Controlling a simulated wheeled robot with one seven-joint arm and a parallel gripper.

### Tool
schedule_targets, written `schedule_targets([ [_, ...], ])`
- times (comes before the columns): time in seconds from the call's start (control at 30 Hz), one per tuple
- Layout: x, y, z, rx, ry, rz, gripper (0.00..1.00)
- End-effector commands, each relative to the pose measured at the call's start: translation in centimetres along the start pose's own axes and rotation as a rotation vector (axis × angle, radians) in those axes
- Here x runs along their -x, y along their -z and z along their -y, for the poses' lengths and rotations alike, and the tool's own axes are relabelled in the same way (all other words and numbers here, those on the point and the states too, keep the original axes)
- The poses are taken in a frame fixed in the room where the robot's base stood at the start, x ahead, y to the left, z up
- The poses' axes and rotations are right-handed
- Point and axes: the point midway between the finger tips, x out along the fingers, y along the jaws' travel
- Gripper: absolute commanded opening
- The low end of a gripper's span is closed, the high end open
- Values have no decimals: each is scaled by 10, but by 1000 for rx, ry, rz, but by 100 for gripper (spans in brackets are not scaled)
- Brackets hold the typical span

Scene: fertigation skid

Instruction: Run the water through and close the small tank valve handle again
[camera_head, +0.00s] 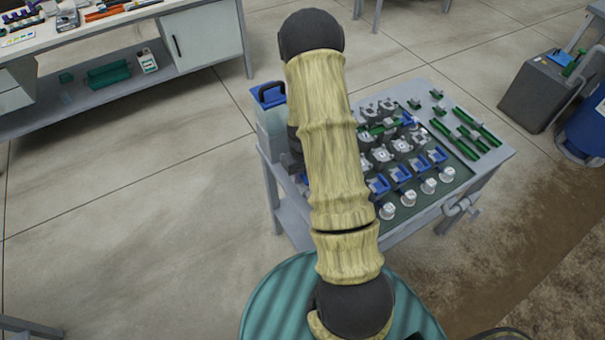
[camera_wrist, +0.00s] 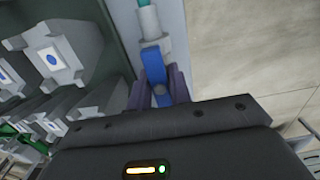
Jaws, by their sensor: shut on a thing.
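In the wrist view, a blue handle (camera_wrist: 154,64) sits on a pale fitting (camera_wrist: 149,22) with green at its top. My gripper (camera_wrist: 160,84) has its two purplish fingers on either side of the handle and is shut on it. The handle points down toward my gripper, roughly in line with the fitting. In the head view, a small translucent tank (camera_head: 269,122) with a blue top stands at the left end of the skid table. My arm hides my gripper and the valve handle there. No flowing water can be made out.
The skid panel (camera_head: 470,170) carries several grey valve bodies, blue brackets and green bars. Grey blocks (camera_wrist: 60,55) stand close left of my gripper in the wrist view. A workbench (camera_head: 130,18) is at the back left. Open floor (camera_head: 130,190) lies left of the skid.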

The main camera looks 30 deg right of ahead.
Motion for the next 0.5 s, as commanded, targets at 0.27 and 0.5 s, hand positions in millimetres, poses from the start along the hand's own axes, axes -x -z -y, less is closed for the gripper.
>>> schedule_targets([
  [0.27,1,0,0,-357,-1,1,0],
  [0.5,2,0,0,-736,-1,1,0],
])
